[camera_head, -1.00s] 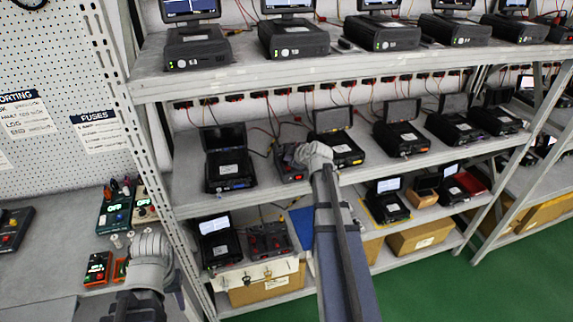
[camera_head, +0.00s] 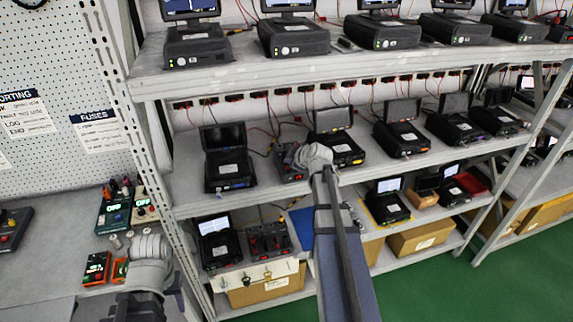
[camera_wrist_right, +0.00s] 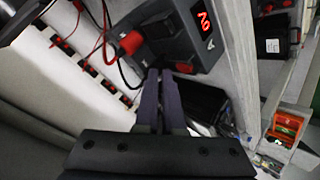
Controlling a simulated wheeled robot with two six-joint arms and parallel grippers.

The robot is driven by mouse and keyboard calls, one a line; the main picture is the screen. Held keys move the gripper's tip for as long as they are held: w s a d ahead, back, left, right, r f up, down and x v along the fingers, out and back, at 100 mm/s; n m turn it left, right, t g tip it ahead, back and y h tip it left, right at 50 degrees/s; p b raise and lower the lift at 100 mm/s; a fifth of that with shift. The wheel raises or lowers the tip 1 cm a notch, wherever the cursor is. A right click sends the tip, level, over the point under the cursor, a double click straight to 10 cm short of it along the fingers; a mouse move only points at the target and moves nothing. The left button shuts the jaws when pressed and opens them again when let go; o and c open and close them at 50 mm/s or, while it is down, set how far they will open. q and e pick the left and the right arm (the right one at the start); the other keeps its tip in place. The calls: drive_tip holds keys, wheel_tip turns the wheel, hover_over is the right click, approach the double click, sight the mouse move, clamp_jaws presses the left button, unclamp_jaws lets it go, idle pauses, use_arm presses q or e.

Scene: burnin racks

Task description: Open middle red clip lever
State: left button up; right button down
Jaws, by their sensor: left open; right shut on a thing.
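The small dark clip device (camera_head: 288,163) with red parts sits on the middle shelf. In the right wrist view, its dark body (camera_wrist_right: 185,28) carries a red "A6"-like display. A large red clip lever (camera_wrist_right: 130,43) is left of my fingers, and a smaller red part (camera_wrist_right: 185,68) is just right of the tips. My right gripper (camera_wrist_right: 160,74) is shut at the device's edge, its tips between these red parts; they hide what they hold, apparently the middle red clip lever. My left gripper (camera_head: 150,248) is low at the left, above the bench, its fingers hidden behind the wrist.
Black testers with screens stand either side, at left (camera_head: 229,168) and right (camera_head: 338,145). A similar red-clip device (camera_head: 268,240) is on the lower shelf. Orange meters (camera_head: 97,268) lie on the bench.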

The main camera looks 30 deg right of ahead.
drive_tip(key=shift+f, duration=0.15)
drive_tip(key=shift+w+f, duration=0.1)
drive_tip(key=shift+f, duration=0.1)
drive_tip(key=shift+r, duration=0.25)
drive_tip(key=shift+r+p, duration=0.6)
drive_tip(key=shift+r, duration=0.1)
drive_tip(key=r+p, duration=0.5)
drive_tip(key=shift+s, duration=0.4)
drive_tip(key=shift+f, duration=0.15)
